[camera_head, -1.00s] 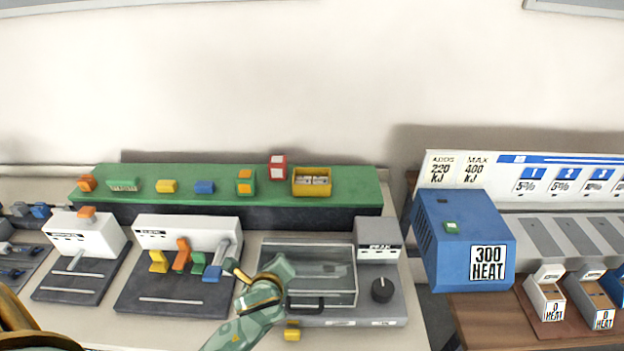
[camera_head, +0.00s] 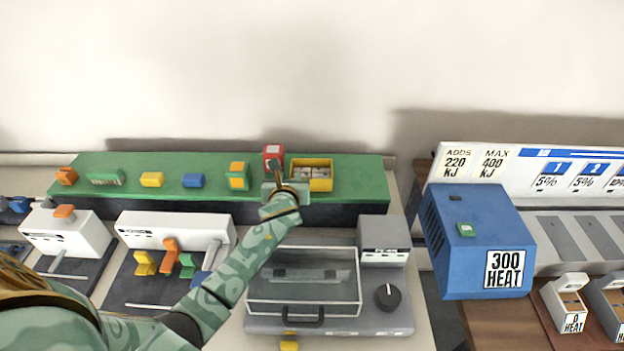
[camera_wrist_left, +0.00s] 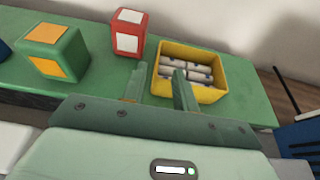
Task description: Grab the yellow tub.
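The yellow tub (camera_head: 325,178) stands upright at the right part of the green shelf (camera_head: 350,193). It holds several pale cylinders. In the left wrist view the tub (camera_wrist_left: 214,93) is just past the fingertips. My left gripper (camera_head: 279,172) is at the tub's left side. In the left wrist view its fingers (camera_wrist_left: 158,78) are apart. The right finger overlaps the tub's near left part and the left finger is left of the tub. The tub's left wall lies between them in the picture; whether they touch it I cannot tell. My right gripper is in neither view.
A red box (camera_head: 273,152) stands close behind my left gripper. A green and orange box (camera_head: 237,176) is to the left, with blue (camera_head: 193,180) and yellow (camera_head: 151,179) blocks further left. A clear-lidded machine (camera_head: 300,282) is below the shelf, and a blue heater (camera_head: 480,245) to the right.

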